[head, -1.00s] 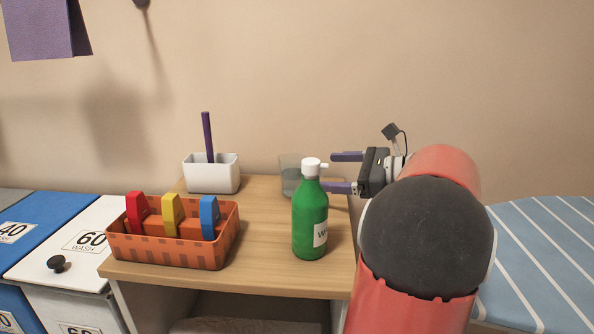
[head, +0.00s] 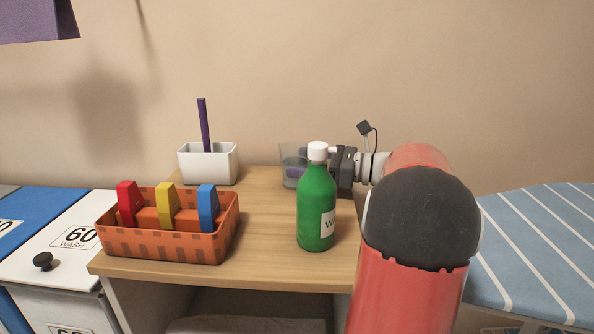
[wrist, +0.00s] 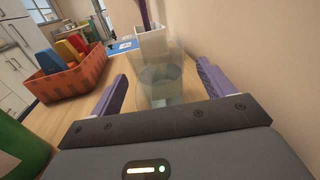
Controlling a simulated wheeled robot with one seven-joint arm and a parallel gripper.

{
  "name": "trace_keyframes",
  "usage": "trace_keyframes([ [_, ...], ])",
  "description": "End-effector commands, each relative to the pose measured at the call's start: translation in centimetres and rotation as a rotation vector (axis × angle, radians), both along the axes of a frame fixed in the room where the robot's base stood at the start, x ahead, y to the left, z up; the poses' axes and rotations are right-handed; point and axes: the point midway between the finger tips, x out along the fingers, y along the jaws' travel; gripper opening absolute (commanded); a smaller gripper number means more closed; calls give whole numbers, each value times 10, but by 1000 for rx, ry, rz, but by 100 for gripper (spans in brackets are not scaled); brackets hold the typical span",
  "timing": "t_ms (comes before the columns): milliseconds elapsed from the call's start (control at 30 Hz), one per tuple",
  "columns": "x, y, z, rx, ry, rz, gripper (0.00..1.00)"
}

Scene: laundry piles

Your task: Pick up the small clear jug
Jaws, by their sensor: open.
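The small clear jug (head: 291,155) stands upright on the wooden table behind the green bottle, near the wall. It also shows in the wrist view (wrist: 160,85), where its see-through body sits between and ahead of my two purple fingers. My gripper (wrist: 163,85) is open, with one finger on each side of the jug. I cannot tell whether either finger touches it. In the head view the fingers are mostly hidden behind the green bottle, with a bit of purple showing through the jug.
The green bottle (head: 316,210) with a white cap stands just in front of my gripper. An orange basket (head: 165,245) with coloured blocks is at the left front. A white pot (head: 208,164) holding a purple stick stands left of the jug. The wall is close behind.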

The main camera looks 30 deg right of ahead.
Motion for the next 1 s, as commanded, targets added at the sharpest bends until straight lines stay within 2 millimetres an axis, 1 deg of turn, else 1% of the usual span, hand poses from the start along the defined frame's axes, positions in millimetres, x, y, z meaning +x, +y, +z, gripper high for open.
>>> trace_keyframes([
  [133,0,0,1,0,0,0,79],
  [400,0,-1,0,-1,0,0,44],
  [500,0,-1,0,-1,0,-1,32],
  [767,0,-1,2,-1,0,-1,32],
  [867,0,-1,7,-3,-1,-1,32],
  [1000,0,-1,23,-4,-3,-1,32],
])
